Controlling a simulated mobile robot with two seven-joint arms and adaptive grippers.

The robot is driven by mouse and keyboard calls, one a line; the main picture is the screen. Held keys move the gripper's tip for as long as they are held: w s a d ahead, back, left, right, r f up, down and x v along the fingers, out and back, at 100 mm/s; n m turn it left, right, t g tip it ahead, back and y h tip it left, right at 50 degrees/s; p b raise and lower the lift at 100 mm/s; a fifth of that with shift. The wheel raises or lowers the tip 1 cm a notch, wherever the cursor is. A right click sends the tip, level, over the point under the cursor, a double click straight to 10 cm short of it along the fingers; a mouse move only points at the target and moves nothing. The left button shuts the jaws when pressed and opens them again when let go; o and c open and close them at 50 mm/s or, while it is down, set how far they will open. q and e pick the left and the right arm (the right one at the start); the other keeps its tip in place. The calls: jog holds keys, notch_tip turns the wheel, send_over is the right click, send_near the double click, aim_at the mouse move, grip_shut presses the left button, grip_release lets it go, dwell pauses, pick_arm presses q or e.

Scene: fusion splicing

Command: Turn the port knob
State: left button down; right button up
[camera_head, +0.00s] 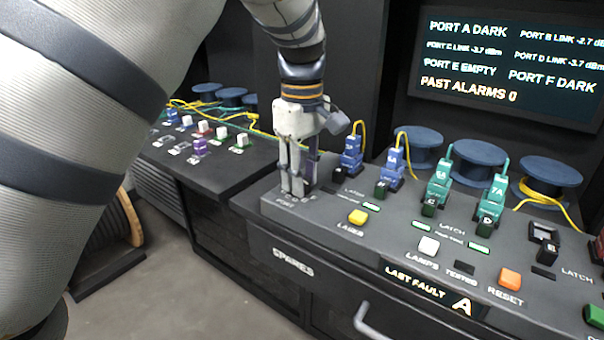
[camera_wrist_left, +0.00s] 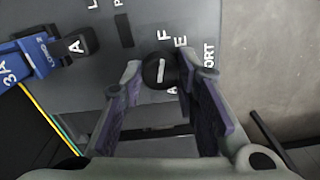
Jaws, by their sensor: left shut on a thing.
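The port knob (camera_wrist_left: 159,68) is a round black dial with a white pointer line, seen in the left wrist view with white letters A, F, E and the word PORT around it. My left gripper (camera_head: 297,190) reaches down to the near left corner of the console. In the left wrist view its two purple-padded fingers (camera_wrist_left: 167,80) stand on either side of the knob, shut on it. In the head view the gripper hides the knob. My right gripper is not in view.
Blue plug 3A (camera_wrist_left: 30,58) sits beside the knob in the left wrist view. A yellow LASER button (camera_head: 358,216), a white LAMPS button (camera_head: 428,246) and an orange RESET button (camera_head: 510,278) lie to the right. A screen (camera_head: 508,62) reads PORT A DARK and PORT F DARK.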

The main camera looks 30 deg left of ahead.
pick_arm(q)
jog(key=m, duration=0.7)
jog(key=shift+m, duration=0.4)
jog(key=m, duration=0.3)
jog(key=shift+m, duration=0.3)
jog(key=m, duration=0.3)
jog(key=shift+m, duration=0.3)
jog(key=m, duration=1.1)
jog(key=shift+m, duration=1.8)
